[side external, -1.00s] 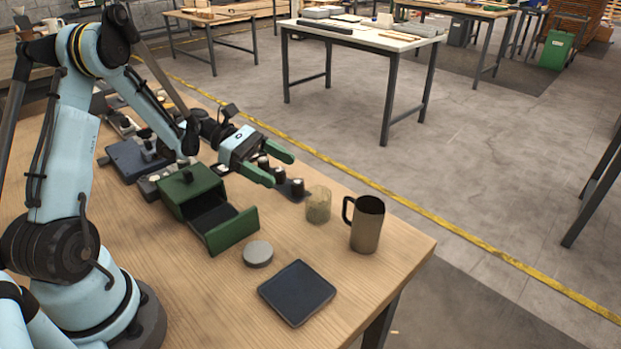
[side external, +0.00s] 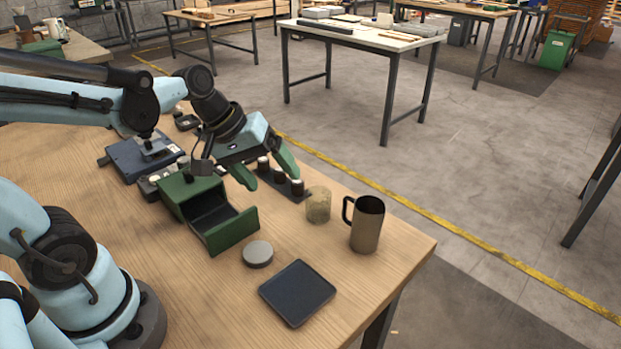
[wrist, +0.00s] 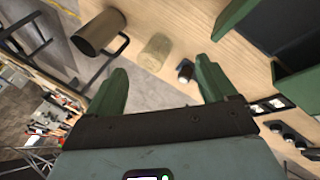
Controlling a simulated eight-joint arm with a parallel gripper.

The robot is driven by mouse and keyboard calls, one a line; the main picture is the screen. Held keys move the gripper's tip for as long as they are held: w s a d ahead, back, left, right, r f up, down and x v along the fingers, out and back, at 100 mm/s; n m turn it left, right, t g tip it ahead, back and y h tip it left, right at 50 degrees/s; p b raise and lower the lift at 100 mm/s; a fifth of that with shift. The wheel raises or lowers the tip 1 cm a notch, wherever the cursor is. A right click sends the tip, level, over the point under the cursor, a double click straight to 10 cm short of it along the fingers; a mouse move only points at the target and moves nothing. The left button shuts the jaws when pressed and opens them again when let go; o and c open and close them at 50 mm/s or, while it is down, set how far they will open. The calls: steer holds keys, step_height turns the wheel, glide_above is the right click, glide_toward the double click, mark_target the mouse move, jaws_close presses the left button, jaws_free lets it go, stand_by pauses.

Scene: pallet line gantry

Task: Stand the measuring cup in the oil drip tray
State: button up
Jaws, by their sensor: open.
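The measuring cup, a brown-grey metal cup with a dark handle (side external: 367,226), stands upright near the right end of the wooden table. Its handle points left. In the wrist view the cup (wrist: 97,33) is at the upper left. The oil drip tray, a flat dark square tray (side external: 297,293), lies empty at the table's front edge, left of and nearer than the cup. My gripper (side external: 268,174) is open and empty, left of the cup and apart from it, above the far side of the table. In the wrist view its green fingers (wrist: 160,72) are spread apart.
A translucent speckled jar (side external: 318,205) stands close to the cup's left. A grey round disc (side external: 258,254) lies behind the tray. A green box with an open drawer (side external: 232,232) stands left of it. A row of dark-based knobs (side external: 297,188) is beside my gripper.

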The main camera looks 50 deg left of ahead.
steer(key=m, duration=0.1)
steer(key=s+m+y, duration=0.1)
steer(key=s+m+t, duration=0.1)
steer(key=m, duration=0.1)
steer(key=shift+s+d+r+y, duration=0.1)
steer(key=shift+r+y, duration=0.2)
steer(key=shift+y, duration=0.1)
steer(key=shift+o, duration=0.2)
steer(key=m, duration=0.2)
steer(key=s+m+t+y, duration=0.1)
steer(key=shift+r, duration=0.25)
steer(key=m+g+h, duration=0.3)
steer(key=m+h, duration=0.8)
steer(key=m, duration=0.3)
glide_toward(329, 203)
steer(key=shift+w+d+f, duration=0.15)
steer(key=shift+d+f, duration=0.65)
steer(key=shift+f, duration=0.25)
steer(key=shift+t, duration=0.3)
steer(key=shift+w+x, duration=0.15)
steer(key=shift+x, duration=1.1)
steer(key=shift+w+x, duration=0.15)
steer(key=shift+x, duration=1.1)
steer(key=shift+a+r, duration=0.1)
